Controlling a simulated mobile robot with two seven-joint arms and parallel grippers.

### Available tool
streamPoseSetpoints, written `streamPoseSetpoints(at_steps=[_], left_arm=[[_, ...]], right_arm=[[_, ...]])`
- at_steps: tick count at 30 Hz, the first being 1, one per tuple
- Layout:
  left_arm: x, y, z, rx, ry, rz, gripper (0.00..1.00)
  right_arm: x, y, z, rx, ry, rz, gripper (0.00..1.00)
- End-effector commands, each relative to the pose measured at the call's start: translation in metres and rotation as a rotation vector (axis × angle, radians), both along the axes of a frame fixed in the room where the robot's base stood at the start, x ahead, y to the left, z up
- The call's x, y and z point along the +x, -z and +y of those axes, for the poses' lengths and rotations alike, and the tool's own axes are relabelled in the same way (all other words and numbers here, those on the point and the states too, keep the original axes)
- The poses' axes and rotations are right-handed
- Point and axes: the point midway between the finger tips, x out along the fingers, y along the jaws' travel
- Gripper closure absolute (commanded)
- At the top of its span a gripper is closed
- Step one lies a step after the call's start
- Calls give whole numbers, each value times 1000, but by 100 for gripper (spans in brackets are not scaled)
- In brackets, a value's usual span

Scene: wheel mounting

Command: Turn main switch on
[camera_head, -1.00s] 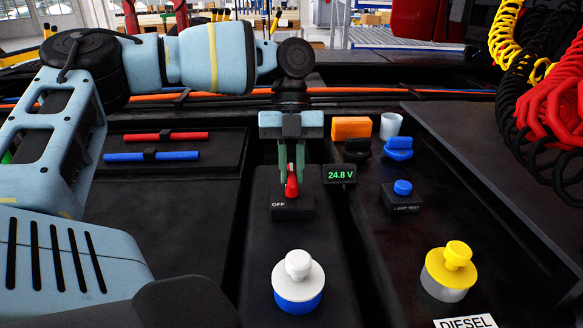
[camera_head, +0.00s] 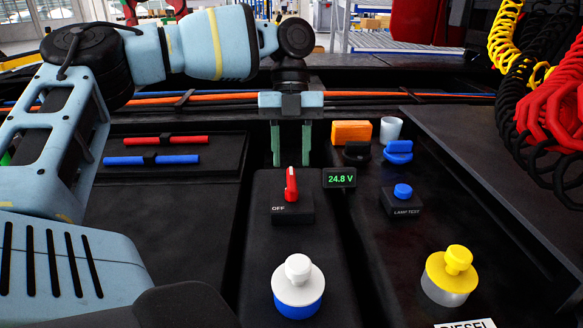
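The main switch is a red handle (camera_head: 291,184) on a black base (camera_head: 293,213) marked OFF, in the middle of the head view. The handle stands nearly upright in the picture, and the OFF label lies to the lower left of it. A small display (camera_head: 340,177) beside the switch reads 24.8 V. My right gripper is not in view.
A white-and-blue cap (camera_head: 298,284) stands in front of the switch. A yellow cap (camera_head: 450,274) and a blue lamp test button (camera_head: 403,191) are to the right. Behind are an orange block (camera_head: 351,132) and a white cup (camera_head: 391,128). Coiled red and black hoses (camera_head: 557,118) hang at the right.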

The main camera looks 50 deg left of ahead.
Motion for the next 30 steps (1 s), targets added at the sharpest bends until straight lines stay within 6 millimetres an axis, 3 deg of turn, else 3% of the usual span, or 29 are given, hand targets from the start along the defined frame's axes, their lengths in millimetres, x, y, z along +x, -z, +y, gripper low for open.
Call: streamPoseSetpoints(at_steps=[3,9,30], left_arm=[[5,-17,5,1,-1,-4,63],[9,-33,10,0,1,0,63],[9,-35,11,0,2,-1,63]], right_arm=[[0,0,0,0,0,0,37],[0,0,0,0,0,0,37],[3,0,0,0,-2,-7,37]])
